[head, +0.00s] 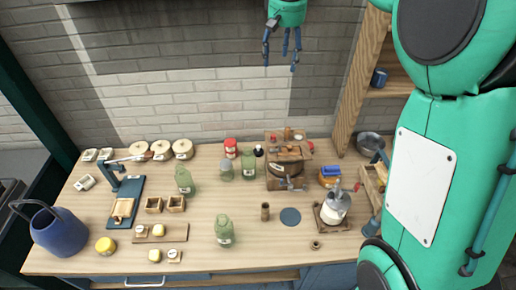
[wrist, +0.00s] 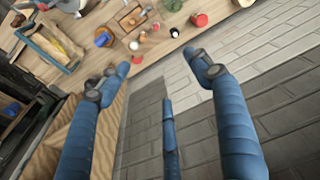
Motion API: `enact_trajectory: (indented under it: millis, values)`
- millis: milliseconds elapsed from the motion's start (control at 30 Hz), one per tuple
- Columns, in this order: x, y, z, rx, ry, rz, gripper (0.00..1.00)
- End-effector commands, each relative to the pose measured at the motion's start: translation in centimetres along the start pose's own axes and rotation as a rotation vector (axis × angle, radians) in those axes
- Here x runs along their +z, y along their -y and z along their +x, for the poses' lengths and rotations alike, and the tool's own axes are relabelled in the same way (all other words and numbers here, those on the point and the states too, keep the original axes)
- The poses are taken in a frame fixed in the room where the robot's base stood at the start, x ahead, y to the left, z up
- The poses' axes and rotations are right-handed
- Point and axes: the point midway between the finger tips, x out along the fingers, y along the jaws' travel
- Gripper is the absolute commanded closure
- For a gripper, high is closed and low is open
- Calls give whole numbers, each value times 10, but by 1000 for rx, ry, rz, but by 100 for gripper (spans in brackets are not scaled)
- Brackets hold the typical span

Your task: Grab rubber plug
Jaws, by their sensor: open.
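I cannot tell for certain which thing is the rubber plug. A small brown ring-like piece (head: 316,245) lies near the front of the wooden table, right of the middle. A short dark brown cylinder (head: 265,211) stands upright behind it to the left. My gripper (head: 281,58) hangs high at the top of the head view, in front of the brick wall and far from both. Its blue fingers are spread and empty, as the wrist view (wrist: 160,78) also shows. Neither small piece can be made out in the wrist view.
A blue-grey round disc (head: 290,216) lies between the cylinder and a white crank device (head: 335,207). A wooden shelf (head: 361,75) rises at right.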

Motion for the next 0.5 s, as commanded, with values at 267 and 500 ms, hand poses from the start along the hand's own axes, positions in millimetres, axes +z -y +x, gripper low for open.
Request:
enact_trajectory:
  millis: [267,500]
  values:
    - [-60,10,39,-6,55,-26,36]
    - [-103,20,78,-10,98,-48,36]
